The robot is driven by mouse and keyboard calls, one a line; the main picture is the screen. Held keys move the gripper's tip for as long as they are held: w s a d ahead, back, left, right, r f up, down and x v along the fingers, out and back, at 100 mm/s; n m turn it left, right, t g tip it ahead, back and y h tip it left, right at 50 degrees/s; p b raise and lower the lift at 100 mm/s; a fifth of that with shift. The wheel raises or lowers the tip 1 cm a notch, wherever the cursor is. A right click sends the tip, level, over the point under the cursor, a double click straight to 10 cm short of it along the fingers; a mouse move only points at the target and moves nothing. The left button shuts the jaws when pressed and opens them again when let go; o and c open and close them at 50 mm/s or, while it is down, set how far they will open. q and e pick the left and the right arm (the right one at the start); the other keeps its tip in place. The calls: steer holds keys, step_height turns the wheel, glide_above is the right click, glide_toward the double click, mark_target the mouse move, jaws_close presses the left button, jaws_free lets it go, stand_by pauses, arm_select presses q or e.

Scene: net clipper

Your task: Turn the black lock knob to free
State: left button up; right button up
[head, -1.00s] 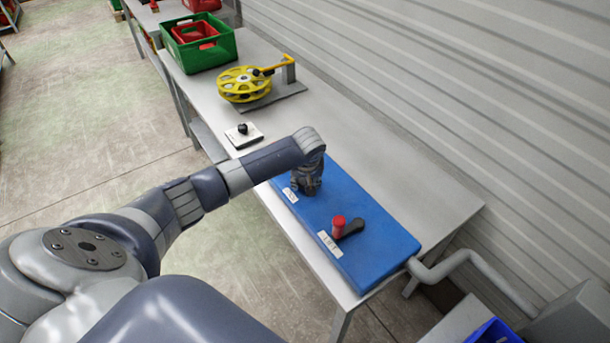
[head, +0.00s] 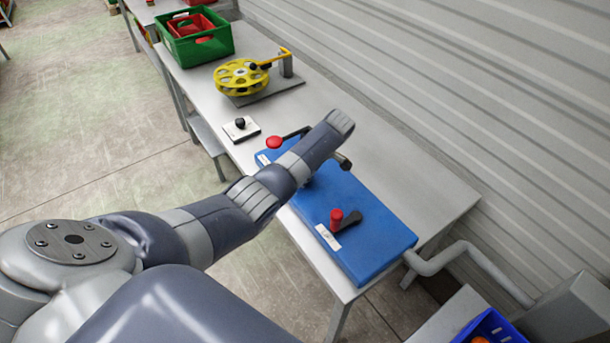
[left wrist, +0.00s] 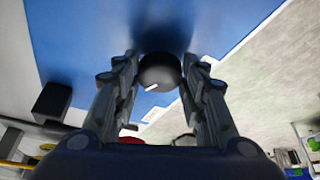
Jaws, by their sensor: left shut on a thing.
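In the left wrist view, the black round lock knob (left wrist: 160,72) with a short white mark on its face sits between the two fingers of my left gripper (left wrist: 162,85). The gripper is shut on the knob, at the blue box (left wrist: 80,40). In the head view, my left forearm and wrist cover the knob and nearly all of the gripper. The blue box (head: 375,225) lies on the grey table there. My right gripper is in neither view.
A red-knobbed black crank (head: 336,219) stands near the box's front end. Another red knob (head: 275,142) with a black arm shows at its far end. Beyond are a white plate with a black knob (head: 240,124), a yellow reel (head: 241,77) and a green crate (head: 194,38).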

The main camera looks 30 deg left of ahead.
arm_select(q)
steer(key=n+g+b, duration=0.1)
steer(key=n+b, duration=0.2)
steer(key=b, duration=0.1)
steer(key=n+g+h+b, duration=0.1)
steer(key=n+b, duration=0.2)
steer(key=b, duration=0.2)
steer(key=n+g+b, duration=0.1)
steer(key=n+b, duration=0.2)
steer(key=b, duration=0.2)
steer(key=shift+w+a+f, duration=0.15)
steer(key=shift+w+f, duration=0.15)
steer(key=shift+r+n+g+h+b, duration=0.15)
steer(key=shift+n+g+h+b, duration=0.15)
steer(key=shift+n+b, duration=0.3)
steer(key=o, duration=1.1)
steer(key=shift+c, duration=0.2)
steer(key=shift+a+r, duration=0.1)
